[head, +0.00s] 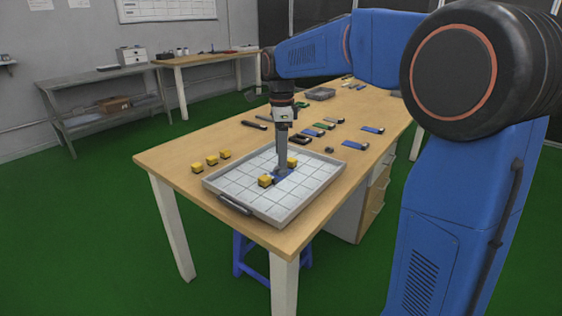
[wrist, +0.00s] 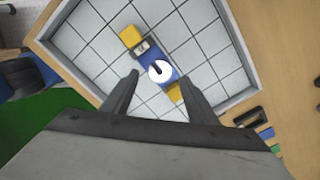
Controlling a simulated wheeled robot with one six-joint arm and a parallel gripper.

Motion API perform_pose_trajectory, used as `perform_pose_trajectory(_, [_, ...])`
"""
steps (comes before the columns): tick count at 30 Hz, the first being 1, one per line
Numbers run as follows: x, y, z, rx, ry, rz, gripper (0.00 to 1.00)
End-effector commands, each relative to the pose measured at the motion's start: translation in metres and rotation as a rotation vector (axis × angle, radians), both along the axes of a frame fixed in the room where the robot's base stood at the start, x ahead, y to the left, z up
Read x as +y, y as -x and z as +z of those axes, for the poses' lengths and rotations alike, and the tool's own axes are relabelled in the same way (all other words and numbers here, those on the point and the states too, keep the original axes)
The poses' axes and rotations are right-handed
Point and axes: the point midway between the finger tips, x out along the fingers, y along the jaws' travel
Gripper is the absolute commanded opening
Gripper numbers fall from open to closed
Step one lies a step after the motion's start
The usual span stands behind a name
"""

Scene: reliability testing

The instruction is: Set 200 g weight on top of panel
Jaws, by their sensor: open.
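A blue panel (wrist: 154,60) lies inside the gridded tray, between two yellow blocks (wrist: 130,36) (wrist: 175,94); whether it rests on them is hard to tell. A round piece with a white face and dark mark (wrist: 160,70) sits on the panel; I cannot tell whether it is the 200 g weight. A small grey piece (wrist: 142,46) is at the panel's upper end. My gripper (wrist: 159,77) is open, its fingertips on either side of the round piece, with gaps visible. In the head view my gripper (head: 281,172) points down over the panel and hides most of it.
The tray (head: 237,202) stands at the table's near end. A grey bin (head: 320,94) is farther back.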

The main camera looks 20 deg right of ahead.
Motion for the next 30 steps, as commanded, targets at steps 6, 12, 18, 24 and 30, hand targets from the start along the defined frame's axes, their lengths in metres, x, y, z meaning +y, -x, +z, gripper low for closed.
perform_pose_trajectory(6, [0.000, -0.001, 0.043, -0.002, -0.001, 0.000, 0.53])
perform_pose_trajectory(12, [0.000, 0.000, 0.069, 0.000, 0.000, 0.000, 0.53])
perform_pose_trajectory(18, [0.000, 0.000, 0.079, 0.001, 0.000, 0.000, 0.53])
perform_pose_trajectory(24, [-0.004, 0.011, 0.081, -0.012, -0.001, 0.047, 0.53])
perform_pose_trajectory(30, [-0.018, 0.062, 0.076, -0.070, 0.003, 0.280, 0.53])
